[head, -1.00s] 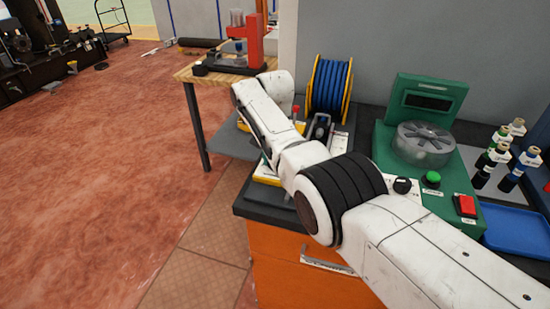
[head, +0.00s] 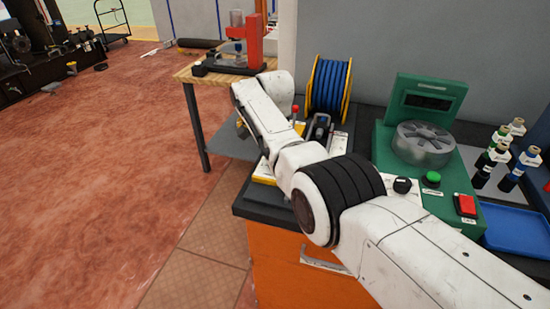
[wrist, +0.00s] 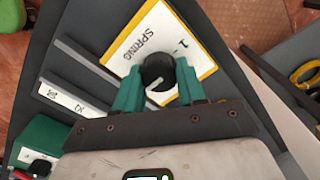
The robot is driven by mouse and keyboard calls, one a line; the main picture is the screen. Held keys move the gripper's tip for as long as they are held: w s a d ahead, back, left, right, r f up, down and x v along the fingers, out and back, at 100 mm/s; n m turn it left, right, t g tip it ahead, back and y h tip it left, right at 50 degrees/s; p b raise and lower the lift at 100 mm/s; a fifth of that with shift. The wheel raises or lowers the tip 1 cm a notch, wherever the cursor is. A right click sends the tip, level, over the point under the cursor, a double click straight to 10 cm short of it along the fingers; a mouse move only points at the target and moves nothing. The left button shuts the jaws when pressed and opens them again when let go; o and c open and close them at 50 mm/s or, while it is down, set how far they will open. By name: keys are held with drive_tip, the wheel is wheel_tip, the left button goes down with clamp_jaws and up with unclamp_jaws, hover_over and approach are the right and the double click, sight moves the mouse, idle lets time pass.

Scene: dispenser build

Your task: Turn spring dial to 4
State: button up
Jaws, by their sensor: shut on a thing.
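In the wrist view the spring dial is a round black knob (wrist: 157,70) with a white pointer line, on a white plate with a yellow edge (wrist: 200,62). The plate reads "SPRING" and has a "1" with a tick mark. The pointer line lies towards the lower left of the knob in the picture. The other numbers are hidden or out of view. My gripper (wrist: 159,78) has its teal fingers on either side of the knob and is shut on it. In the head view the dial and my gripper are hidden behind my arm; a bit of the yellow-edged plate (head: 264,170) shows.
A blue cable reel (head: 330,88) stands behind my arm. Grey rails with a numbered label (wrist: 62,98) and a green box (wrist: 42,138) lie left of the dial in the wrist view.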

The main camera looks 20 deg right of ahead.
drive_tip(key=shift+r, duration=0.15)
drive_tip(key=o, duration=1.1)
drive_tip(key=shift+c, duration=0.2)
wheel_tip(320, 180, up, 11)
drive_tip(key=shift+f, duration=0.2)
